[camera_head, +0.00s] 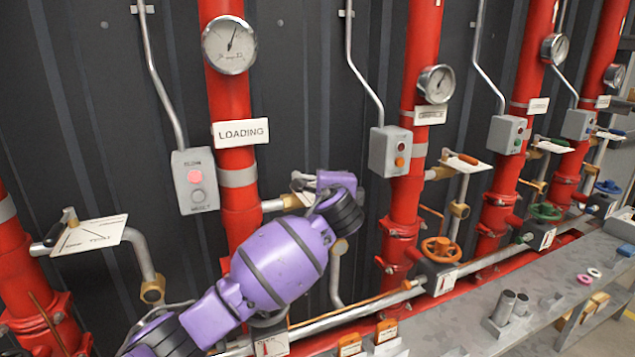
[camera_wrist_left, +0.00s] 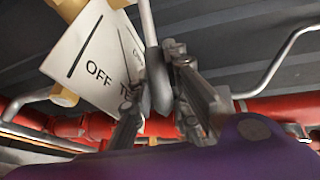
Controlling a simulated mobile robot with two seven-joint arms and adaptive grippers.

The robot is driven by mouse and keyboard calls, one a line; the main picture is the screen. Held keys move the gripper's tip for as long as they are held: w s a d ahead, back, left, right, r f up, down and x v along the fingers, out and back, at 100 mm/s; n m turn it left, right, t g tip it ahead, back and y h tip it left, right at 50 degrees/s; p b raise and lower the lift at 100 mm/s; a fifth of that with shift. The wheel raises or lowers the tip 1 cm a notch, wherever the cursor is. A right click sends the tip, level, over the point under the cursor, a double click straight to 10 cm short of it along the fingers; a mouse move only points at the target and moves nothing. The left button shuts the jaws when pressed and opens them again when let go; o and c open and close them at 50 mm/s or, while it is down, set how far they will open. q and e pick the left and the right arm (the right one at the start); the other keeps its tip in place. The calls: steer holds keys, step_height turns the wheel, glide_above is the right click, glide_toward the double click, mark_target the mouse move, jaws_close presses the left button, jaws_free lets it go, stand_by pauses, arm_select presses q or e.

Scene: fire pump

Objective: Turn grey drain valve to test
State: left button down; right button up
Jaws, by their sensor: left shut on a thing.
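My left arm reaches up from the bottom left in the head view to a drain valve beside the red pipe signed LOADING (camera_head: 240,133). My left gripper (camera_wrist_left: 160,70) is shut on the grey valve handle (camera_wrist_left: 156,82), which stands between its two fingers in the left wrist view. Behind the handle is a white plate (camera_wrist_left: 82,52) reading OFF, with a second word starting "TE" partly covered by a finger. In the head view my purple wrist hides most of the handle and plate. My right gripper is in neither view.
A similar valve with a dark handle and white plate (camera_head: 95,234) is at the left. A grey button box (camera_head: 195,181) with a lit red button is beside the loading pipe. An orange handwheel (camera_head: 441,248) and a grey bench (camera_head: 480,315) are to the right.

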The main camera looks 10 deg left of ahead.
arm_select(q)
steer(key=shift+w+r, duration=0.1)
stand_by(0.3)
steer(key=c, duration=1.6)
jaws_free()
steer(key=shift+c, duration=0.2)
steer(key=v, duration=1.2)
